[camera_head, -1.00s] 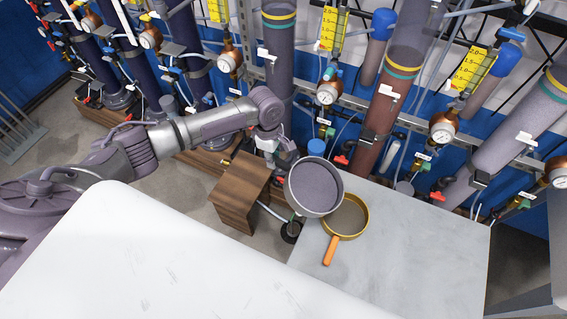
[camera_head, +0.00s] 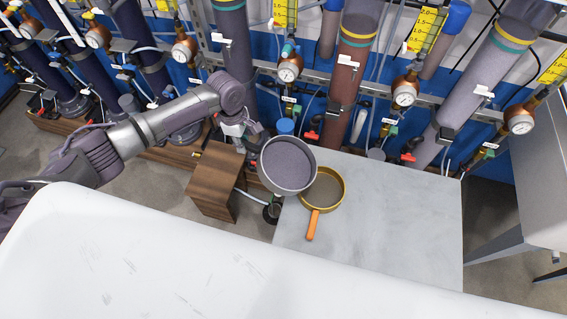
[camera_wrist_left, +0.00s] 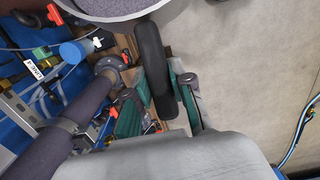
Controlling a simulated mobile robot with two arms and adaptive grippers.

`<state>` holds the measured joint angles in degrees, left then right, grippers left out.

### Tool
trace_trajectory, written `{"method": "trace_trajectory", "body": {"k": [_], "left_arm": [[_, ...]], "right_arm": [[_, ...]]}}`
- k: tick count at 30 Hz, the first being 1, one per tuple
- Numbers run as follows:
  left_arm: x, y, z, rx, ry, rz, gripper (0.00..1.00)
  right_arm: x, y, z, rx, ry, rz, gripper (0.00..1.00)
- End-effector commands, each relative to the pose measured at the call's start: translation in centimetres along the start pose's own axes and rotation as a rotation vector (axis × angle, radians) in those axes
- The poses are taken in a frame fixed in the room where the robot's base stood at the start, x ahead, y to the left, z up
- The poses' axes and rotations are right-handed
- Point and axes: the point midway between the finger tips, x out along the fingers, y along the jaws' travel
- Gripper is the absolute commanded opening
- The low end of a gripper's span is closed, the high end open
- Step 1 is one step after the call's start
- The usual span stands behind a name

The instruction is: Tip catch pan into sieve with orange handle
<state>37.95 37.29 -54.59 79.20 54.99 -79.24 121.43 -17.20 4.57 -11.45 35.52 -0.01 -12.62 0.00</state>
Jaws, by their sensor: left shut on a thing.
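The catch pan (camera_head: 286,163) is a round grey metal pan with a dark grey inside. It is held up at the left side of the sieve and overlaps the sieve's edge in the head view. The sieve (camera_head: 339,190) has a brass-coloured rim and an orange handle (camera_head: 313,226) pointing toward me; it rests on the grey bench. My left gripper (camera_head: 257,146) is shut on the catch pan at its left rim. In the left wrist view the pan's rim (camera_wrist_left: 120,16) is at the top edge, beside the dark finger. My right gripper is not in view.
The grey bench (camera_head: 390,225) is clear right of the sieve. A wooden block (camera_head: 214,180) stands left of it. Columns (camera_head: 350,70), gauges (camera_head: 290,69) and valves line the back. A large white surface (camera_head: 150,260) fills the foreground.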

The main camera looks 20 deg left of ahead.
Motion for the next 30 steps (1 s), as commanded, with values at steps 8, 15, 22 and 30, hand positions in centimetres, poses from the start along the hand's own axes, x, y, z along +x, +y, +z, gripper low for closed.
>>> {"method": "trace_trajectory", "body": {"k": [8, 15, 22, 30], "left_arm": [[-1.6, 0.0, 0.8, 0.001, 0.052, -0.001, 0.0], [-2.7, 0.0, 1.4, 0.002, 0.107, 0.0, 0.0], [-3.3, 0.0, 1.8, 0.001, 0.151, -0.001, 0.0], [-3.2, 0.0, 1.8, 0.001, 0.156, 0.0, 0.0]], "right_arm": [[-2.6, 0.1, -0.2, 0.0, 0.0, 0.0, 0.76], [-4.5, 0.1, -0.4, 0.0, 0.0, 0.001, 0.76], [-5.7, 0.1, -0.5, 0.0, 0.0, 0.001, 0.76], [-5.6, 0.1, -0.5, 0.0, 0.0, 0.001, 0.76]]}}
